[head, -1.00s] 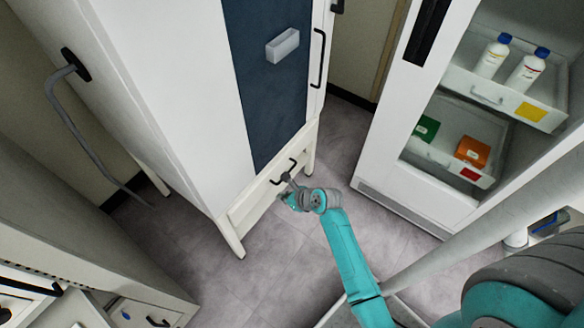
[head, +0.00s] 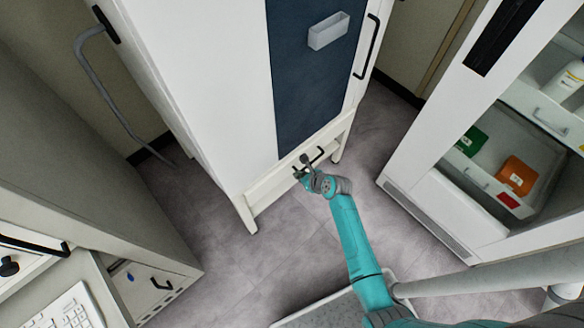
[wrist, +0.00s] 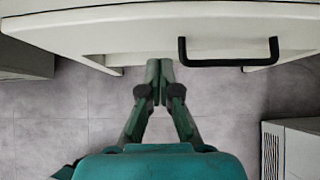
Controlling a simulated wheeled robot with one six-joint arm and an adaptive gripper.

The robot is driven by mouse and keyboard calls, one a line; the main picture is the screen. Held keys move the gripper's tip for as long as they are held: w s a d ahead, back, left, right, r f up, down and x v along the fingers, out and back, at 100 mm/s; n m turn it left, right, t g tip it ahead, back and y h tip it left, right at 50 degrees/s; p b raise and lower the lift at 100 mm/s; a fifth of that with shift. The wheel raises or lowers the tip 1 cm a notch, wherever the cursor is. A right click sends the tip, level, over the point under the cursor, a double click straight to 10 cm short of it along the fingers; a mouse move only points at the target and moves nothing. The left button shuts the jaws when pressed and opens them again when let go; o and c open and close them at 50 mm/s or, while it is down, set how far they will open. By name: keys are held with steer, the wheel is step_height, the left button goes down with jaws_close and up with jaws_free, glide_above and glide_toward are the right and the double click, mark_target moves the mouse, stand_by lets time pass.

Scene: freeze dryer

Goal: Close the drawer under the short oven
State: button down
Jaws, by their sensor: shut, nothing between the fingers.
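The white oven cabinet (head: 200,80) stands on legs, with a dark blue door panel (head: 305,70). Under it is a white drawer (head: 268,188) with a black bar handle, and the drawer front also shows across the top of the wrist view (wrist: 130,35). The handle (wrist: 230,63) is right of my fingertips in the wrist view. My gripper (head: 301,168) is shut and empty, its tips (wrist: 160,66) at the drawer front's lower edge. Whether they touch it I cannot tell. Any gap between drawer and frame is hard to make out.
An open white cabinet (head: 450,210) with bottles and boxes in its drawers stands at the right. A counter (head: 90,180) and a lower drawer unit (head: 150,285) stand at the left. The grey floor (head: 220,255) in front of the oven is clear.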

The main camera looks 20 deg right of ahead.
mark_target(287, 167)
steer(key=shift+w+a+f, duration=0.1)
steer(key=shift+w+a, duration=0.15)
steer(key=shift+w, duration=0.45)
steer(key=shift+w+a+r, duration=0.1)
steer(key=shift+w+a, duration=0.1)
steer(key=shift+w, duration=0.45)
steer(key=shift+w+a+f, duration=0.1)
steer(key=shift+w+a, duration=0.15)
steer(key=shift+w, duration=0.45)
